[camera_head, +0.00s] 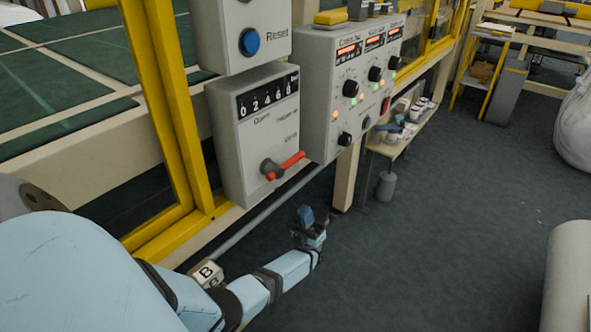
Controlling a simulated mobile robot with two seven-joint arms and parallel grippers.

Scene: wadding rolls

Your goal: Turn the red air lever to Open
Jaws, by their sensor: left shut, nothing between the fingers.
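The red air lever (291,163) sits low on the front of a white counter box (233,155) and points right and slightly up from its round grey pivot. Small labels are printed on the box above it, too blurred to read surely. My left gripper (306,217) is shut and empty. It shows below and a little right of the lever, apart from it, with dark fingers pointing up. My right gripper is not in view.
A panel with knobs and red displays (349,80) hangs to the right of the counter box. A box with a blue Reset button (250,42) is above. Yellow posts (176,110) stand left. Open grey floor (440,220) lies right, with a white roll (568,275) at the edge.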

